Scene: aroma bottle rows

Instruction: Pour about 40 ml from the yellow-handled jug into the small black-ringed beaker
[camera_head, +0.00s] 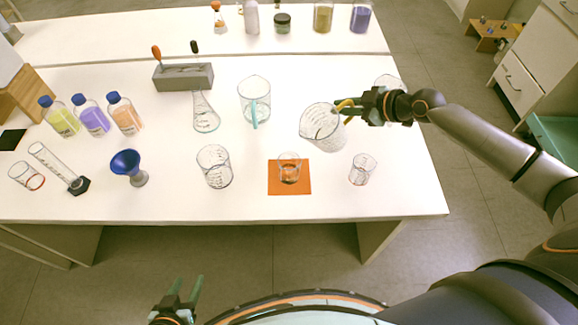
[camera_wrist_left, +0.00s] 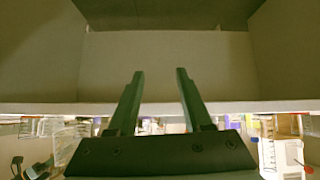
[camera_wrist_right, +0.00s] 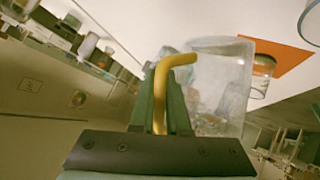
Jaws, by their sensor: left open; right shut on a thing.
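The yellow-handled jug (camera_head: 320,128) is clear and appears tilted, above the right part of the table. My right gripper (camera_head: 343,109) is shut on its yellow handle (camera_wrist_right: 161,88), and the jug body (camera_wrist_right: 222,85) shows beyond the fingers in the right wrist view. Any liquid level in it is hard to read. A small clear beaker (camera_head: 289,170) stands upright on an orange mat (camera_head: 275,188), below and left of the jug; its ring colour is too small to be sure of. My left gripper (camera_head: 186,290) is open and empty, in front of the table and below its top.
A small beaker (camera_head: 362,170) stands right of the mat and a larger one (camera_head: 214,167) left of it. A clear vessel (camera_head: 388,83) is partly behind my right gripper.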

